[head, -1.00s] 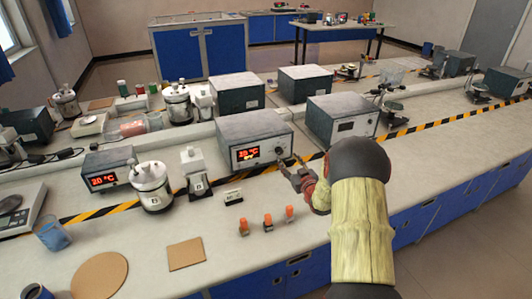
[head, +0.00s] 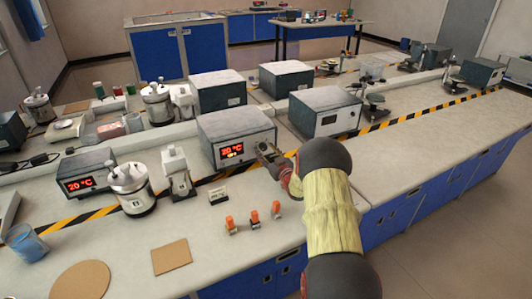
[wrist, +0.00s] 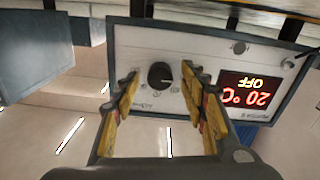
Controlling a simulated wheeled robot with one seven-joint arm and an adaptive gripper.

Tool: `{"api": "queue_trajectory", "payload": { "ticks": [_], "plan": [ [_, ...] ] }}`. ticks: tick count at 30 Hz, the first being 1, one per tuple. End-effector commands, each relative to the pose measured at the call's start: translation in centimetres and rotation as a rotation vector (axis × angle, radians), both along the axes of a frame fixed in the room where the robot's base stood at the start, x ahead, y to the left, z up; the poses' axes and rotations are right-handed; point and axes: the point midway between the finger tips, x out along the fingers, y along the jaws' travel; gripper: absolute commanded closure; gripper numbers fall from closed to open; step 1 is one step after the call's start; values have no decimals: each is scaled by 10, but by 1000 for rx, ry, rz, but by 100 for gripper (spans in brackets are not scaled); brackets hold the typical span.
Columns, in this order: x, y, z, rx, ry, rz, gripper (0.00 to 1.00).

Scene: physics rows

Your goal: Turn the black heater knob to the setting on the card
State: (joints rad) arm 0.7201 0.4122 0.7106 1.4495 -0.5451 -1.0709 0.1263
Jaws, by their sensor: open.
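The heater (head: 237,133) is a grey box with a light front panel and a red display (head: 232,150) reading 20 °C. The black knob (wrist: 160,75) is round with a pale pointer mark. My gripper (head: 268,152) is at the right part of the heater's front and hides the knob in the head view. In the wrist view my open gripper (wrist: 161,84) has one finger on each side of the knob, with gaps. A small card (head: 218,196) stands on the bench; its writing is too small to read.
A second unit (head: 87,172) with a red display, a metal pot (head: 129,187) and a white bottle-like device (head: 176,171) stand left of the heater. Another grey box (head: 325,110) stands to the right. The right bench is clear.

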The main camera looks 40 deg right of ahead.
Motion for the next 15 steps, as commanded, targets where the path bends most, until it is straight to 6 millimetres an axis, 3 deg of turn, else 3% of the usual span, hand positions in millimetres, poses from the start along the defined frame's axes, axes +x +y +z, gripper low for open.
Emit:
{"api": "queue_trajectory", "payload": {
  "ticks": [5, 15],
  "plan": [
    [0, 0, 0, 0, 0, 0, 57],
    [0, 0, 0, 0, 1, 0, 75]
  ]
}}
